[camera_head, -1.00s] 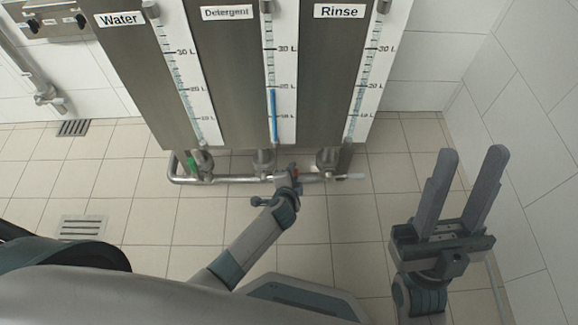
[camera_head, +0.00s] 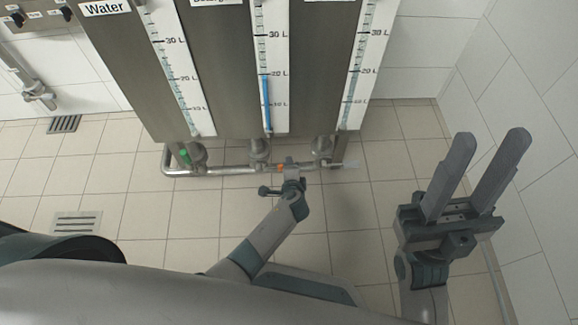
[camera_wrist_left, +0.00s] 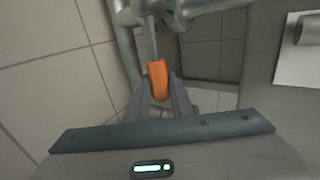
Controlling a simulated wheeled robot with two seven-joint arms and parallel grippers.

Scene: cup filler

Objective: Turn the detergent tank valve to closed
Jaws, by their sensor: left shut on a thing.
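The detergent tank (camera_head: 217,85) is the middle one of three grey tanks, with a blue level column on its gauge (camera_head: 266,100). Its orange valve handle (camera_wrist_left: 157,78) is between the fingers of my left gripper (camera_wrist_left: 163,100) in the left wrist view. In the head view the orange handle (camera_head: 281,168) is a small patch at the pipe, right of the detergent outlet (camera_head: 259,152). My left gripper (camera_head: 286,169) is shut on it, its fingers partly hidden. My right gripper (camera_head: 488,160) is open and empty at the right, away from the tanks.
A water tank (camera_head: 125,75) with a green valve handle (camera_head: 185,155) is at left, and a rinse tank (camera_head: 318,60) with a whitish handle (camera_head: 350,164) is at right. A horizontal pipe (camera_head: 225,170) runs below them. The tiled floor (camera_head: 150,215) is clear, with drain grates.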

